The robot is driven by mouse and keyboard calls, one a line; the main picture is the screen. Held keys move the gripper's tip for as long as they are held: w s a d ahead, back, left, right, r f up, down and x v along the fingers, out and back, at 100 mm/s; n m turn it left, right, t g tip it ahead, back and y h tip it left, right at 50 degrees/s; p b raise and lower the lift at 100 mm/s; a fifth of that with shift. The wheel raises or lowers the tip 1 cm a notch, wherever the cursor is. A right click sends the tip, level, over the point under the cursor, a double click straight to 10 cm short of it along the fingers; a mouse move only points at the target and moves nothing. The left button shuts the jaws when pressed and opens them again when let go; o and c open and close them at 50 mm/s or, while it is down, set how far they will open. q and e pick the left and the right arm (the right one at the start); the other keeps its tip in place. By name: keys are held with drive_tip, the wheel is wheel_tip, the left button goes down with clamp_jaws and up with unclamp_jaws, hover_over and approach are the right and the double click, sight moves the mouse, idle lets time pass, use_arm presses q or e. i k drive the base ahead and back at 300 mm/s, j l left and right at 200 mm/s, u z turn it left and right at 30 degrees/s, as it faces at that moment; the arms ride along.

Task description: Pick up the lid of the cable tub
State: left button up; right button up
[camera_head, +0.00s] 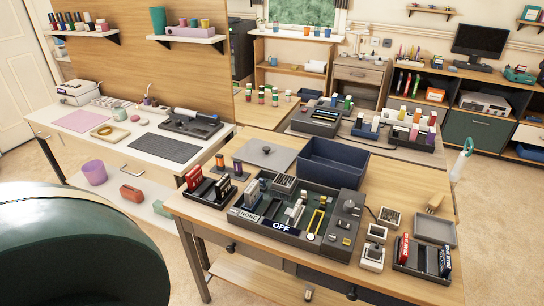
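A flat grey lid (262,159) with a small dark knob in its middle lies on the wooden table, just left of an open dark blue tub (333,172). The lid is apart from the tub's opening. The tub looks empty from here, though its near wall hides part of the floor. No label shows that names it as the cable tub. Neither of my grippers shows in the head view.
A dark tray of parts with a panel marked OFF (283,228) stands in front of the lid and tub. A small rack with red items (207,190) is at the left front. A shallow grey tray (435,229) lies at right. Behind the tub are several dark organisers.

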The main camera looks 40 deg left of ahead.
sight(270, 155)
drive_tip(key=j+z, duration=0.3)
drive_tip(key=j, duration=0.5)
drive_tip(key=k+j+z, duration=0.1)
drive_tip(key=j+z, duration=0.25)
drive_tip(key=j, duration=0.45)
